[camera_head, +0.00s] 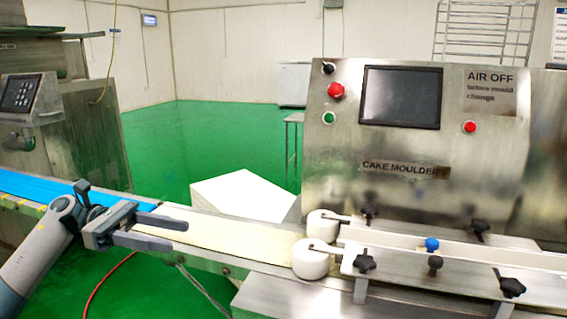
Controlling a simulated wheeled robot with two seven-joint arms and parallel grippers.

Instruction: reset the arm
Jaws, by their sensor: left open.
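My left gripper (150,231) comes in from the lower left in the head view. Its two dark grey fingers point right and are spread apart, with nothing between them. It hangs over the near edge of the conveyor, close to where the blue belt (60,187) meets the cream belt (225,238). I cannot tell whether it touches the conveyor. My right gripper is not in view.
The steel cake moulder (420,150) stands at the right, with a dark screen (401,97) and a red button (336,90). Two white rollers (311,259) sit at the belt's right end. A white box (245,192) is behind the belt. Green floor (200,140) lies open beyond.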

